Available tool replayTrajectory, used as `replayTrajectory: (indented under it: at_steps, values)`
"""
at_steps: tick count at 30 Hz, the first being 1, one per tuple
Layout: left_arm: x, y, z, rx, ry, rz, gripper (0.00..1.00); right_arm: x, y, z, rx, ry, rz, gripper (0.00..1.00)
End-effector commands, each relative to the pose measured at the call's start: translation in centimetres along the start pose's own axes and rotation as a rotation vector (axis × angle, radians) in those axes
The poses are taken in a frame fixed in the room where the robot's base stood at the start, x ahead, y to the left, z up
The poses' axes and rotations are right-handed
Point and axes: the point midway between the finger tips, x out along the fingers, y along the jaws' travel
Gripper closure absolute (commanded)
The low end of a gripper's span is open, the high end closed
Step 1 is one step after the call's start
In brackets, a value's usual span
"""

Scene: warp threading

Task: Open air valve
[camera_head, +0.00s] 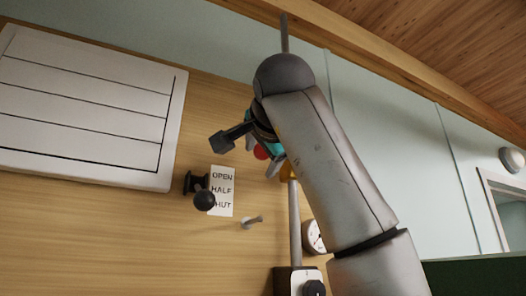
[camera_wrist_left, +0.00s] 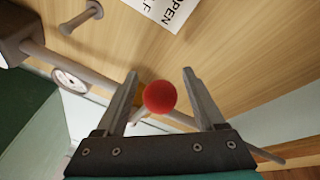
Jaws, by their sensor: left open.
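A red ball knob (camera_head: 261,152) shows at the wall panel, beside a yellow part (camera_head: 287,171) on a vertical pipe (camera_head: 295,222). In the left wrist view the red ball knob (camera_wrist_left: 160,97) appears between the two fingers of my left gripper (camera_wrist_left: 160,76). The fingers are apart, with visible gaps on both sides of the ball. In the head view my left gripper (camera_head: 264,160) is at the knob, partly hidden by its own arm. The lever behind the ball is mostly hidden. A white label (camera_head: 222,178) reading OPEN, HALF, SHUT is left of the knob. My right gripper is not in view.
A black-knobbed handle (camera_head: 203,198) sticks out by the label. A small grey peg (camera_head: 252,222) is below it. A round gauge (camera_head: 314,238) and a box with a black dial (camera_head: 298,281) are lower right. A white slatted panel (camera_head: 88,108) is upper left.

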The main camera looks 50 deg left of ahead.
Motion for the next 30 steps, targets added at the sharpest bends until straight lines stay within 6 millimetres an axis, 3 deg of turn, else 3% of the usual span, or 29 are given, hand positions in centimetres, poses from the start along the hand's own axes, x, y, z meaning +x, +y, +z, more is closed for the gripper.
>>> replayTrajectory:
  at_steps: [12,30]
  values:
    - [1.05,0.08,0.03,0.0,0.0,0.001,0.29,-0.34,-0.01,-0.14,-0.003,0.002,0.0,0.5]
    - [1.0,0.08,0.01,0.0,0.0,0.001,0.95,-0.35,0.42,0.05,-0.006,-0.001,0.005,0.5]
